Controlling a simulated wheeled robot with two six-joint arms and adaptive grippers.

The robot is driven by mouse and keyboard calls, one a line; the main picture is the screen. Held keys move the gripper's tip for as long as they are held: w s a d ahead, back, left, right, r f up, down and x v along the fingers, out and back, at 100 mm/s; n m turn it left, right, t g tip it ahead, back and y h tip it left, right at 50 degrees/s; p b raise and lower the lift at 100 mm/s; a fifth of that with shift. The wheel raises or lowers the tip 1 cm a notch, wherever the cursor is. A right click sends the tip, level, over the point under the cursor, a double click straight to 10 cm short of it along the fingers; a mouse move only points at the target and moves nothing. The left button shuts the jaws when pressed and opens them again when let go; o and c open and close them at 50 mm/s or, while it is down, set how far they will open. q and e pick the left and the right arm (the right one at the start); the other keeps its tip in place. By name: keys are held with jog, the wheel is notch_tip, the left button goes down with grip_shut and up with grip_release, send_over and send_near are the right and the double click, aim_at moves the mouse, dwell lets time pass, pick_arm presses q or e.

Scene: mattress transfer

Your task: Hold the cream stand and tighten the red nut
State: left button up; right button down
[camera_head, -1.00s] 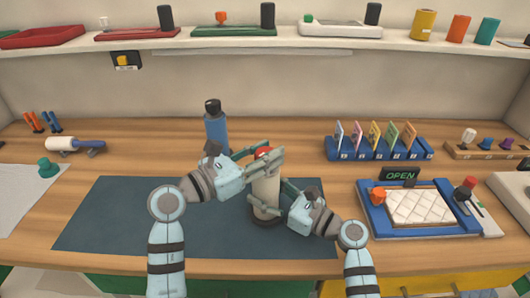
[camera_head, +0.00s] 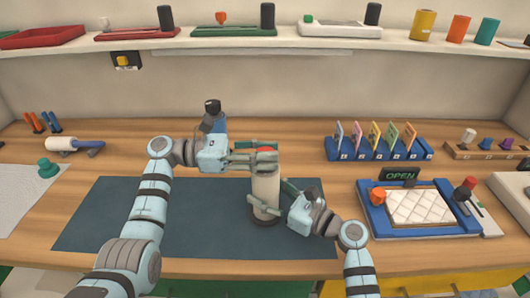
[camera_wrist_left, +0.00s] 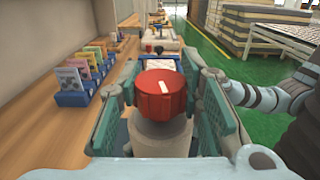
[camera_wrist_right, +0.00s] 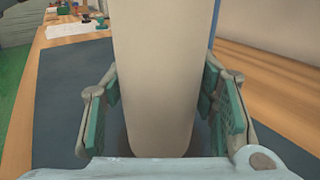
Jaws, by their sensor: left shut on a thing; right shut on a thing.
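The cream stand (camera_head: 265,188) stands upright on the dark mat, with the red nut (camera_head: 266,149) on its top. The nut's white mark shows in the left wrist view (camera_wrist_left: 163,92). My left gripper (camera_head: 264,158) comes in level from the left and is shut on the nut, with a finger on either side. My right gripper (camera_head: 266,208) is shut on the lower part of the stand from the right. In the right wrist view the stand (camera_wrist_right: 154,75) fills the space between the fingers. Any thread under the nut is hidden.
The dark mat (camera_head: 110,215) is mostly clear on the left. A blue bottle with a black cap (camera_head: 212,107) stands behind my left gripper, partly hidden. A blue card rack (camera_head: 375,151) and a blue tray with a quilted pad (camera_head: 373,218) lie to the right.

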pick_arm(q)
jog(key=shift+w+a+f+m+g, duration=0.15)
jog(key=shift+m+g, duration=0.25)
jog(key=shift+g, duration=0.4)
jog(key=o, duration=1.2)
jog(key=shift+g, duration=0.3)
notch_tip(320, 180, up, 10)
jog(key=shift+r, duration=0.1)
